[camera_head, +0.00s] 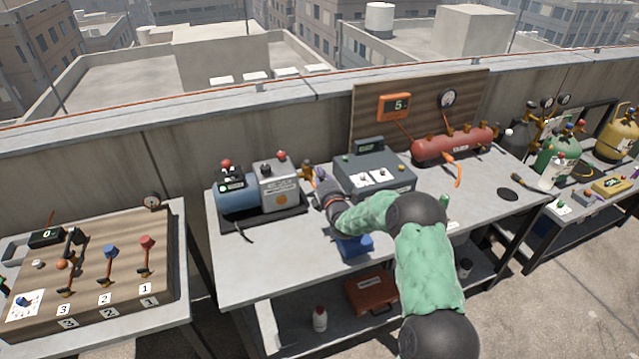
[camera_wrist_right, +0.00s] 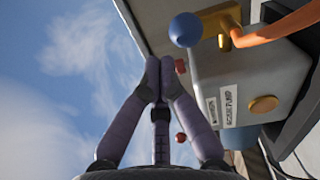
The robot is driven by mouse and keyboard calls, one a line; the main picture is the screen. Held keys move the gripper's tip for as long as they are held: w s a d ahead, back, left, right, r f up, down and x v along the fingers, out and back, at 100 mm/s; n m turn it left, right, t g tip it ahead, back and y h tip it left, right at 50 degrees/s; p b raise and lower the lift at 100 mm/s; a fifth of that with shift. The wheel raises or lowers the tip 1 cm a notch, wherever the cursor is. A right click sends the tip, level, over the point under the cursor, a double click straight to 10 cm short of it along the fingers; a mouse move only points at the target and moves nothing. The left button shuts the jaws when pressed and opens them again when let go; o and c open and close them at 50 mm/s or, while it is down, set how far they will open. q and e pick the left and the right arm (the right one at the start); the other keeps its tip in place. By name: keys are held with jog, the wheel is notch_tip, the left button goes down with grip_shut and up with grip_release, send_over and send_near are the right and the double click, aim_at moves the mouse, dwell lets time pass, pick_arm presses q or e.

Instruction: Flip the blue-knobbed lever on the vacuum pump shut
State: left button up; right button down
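The vacuum pump (camera_head: 279,188) stands on the middle table, a grey box joined to a blue cylinder on a dark base. In the right wrist view its grey housing (camera_wrist_right: 245,75) fills the right side. The lever's blue knob (camera_wrist_right: 186,30) shows there next to a brass valve body (camera_wrist_right: 222,22). My right gripper (camera_wrist_right: 160,78) has its fingertips together, with nothing seen between them. The tips appear close to the blue knob but apart from it in the picture; depth is hard to tell. In the head view my right gripper (camera_head: 312,174) is at the pump's right side. My left gripper is not in view.
An orange hose (camera_wrist_right: 285,25) runs from the valve. A dark grey instrument box (camera_head: 374,174) stands just right of my gripper, and a blue block (camera_head: 354,246) lies in front. A red tank (camera_head: 452,146) is farther right. A lever board (camera_head: 100,265) is on the left table.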

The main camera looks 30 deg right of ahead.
jog(key=shift+r, duration=2.8)
